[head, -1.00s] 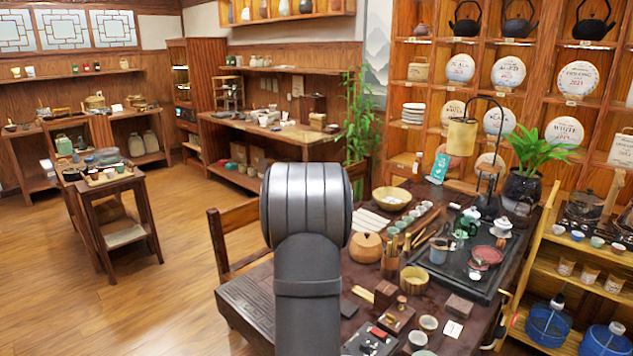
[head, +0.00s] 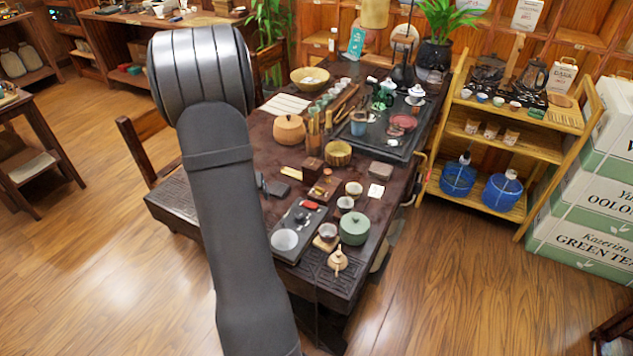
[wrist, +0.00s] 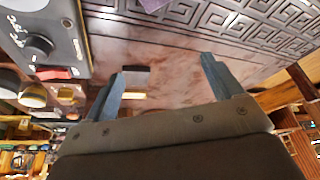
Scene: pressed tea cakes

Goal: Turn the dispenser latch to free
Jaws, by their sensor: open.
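A dark flat panel (wrist: 62,18) with a round black knob (wrist: 38,46) and pale markings around it is at the upper left of the wrist view. A red piece (wrist: 56,73) sits at its edge. I cannot tell for certain which part is the dispenser latch. In the head view the panel (head: 290,258) lies on the table, right of my arm, with the red piece (head: 309,204) at its far end. My gripper (wrist: 162,66) is open and empty above the tabletop, with the knob off to its left.
A dark block with a yellow edge (wrist: 135,80) lies near the left finger. Bare tabletop shows between the fingers.

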